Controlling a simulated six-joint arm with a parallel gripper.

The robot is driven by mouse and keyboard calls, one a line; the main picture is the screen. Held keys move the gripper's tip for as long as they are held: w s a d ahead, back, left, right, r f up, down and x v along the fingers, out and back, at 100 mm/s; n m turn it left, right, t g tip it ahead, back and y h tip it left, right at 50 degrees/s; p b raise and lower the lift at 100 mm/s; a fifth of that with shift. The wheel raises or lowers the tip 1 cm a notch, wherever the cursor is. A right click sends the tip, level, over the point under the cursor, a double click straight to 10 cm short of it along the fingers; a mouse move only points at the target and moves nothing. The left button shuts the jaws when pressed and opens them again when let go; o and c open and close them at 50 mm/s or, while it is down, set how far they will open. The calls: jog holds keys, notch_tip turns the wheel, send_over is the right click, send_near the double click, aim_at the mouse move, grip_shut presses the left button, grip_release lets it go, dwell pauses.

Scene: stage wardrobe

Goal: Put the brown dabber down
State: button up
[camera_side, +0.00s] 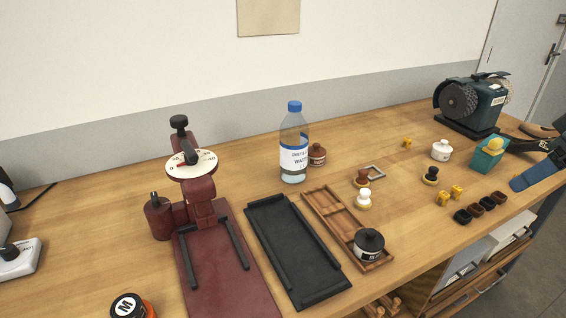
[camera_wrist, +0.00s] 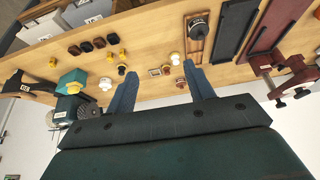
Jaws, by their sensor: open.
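The brown dabber (camera_side: 362,178) stands on the wooden bench, just behind the white dabber (camera_side: 363,200) and beside a small grey square frame (camera_side: 375,172). In the side view only a blue finger (camera_side: 540,176) shows at the right edge, well away from the brown dabber. A black dabber (camera_side: 430,177) stands to the right.
A wooden tray (camera_side: 323,208) holds a black jar (camera_side: 369,244). A black tray (camera_side: 294,250), a dark red press (camera_side: 200,215) and a water bottle (camera_side: 293,150) stand leftward. A teal block (camera_side: 487,160), white jar (camera_side: 441,150) and grinder (camera_side: 470,105) are at right.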

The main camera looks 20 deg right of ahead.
jog(key=shift+s+f, duration=0.45)
jog(key=shift+s, duration=0.45)
jog(key=shift+s+f, duration=0.45)
jog(key=shift+s, duration=0.4)
jog(key=shift+c, duration=0.5)
jog(key=shift+w, duration=0.1)
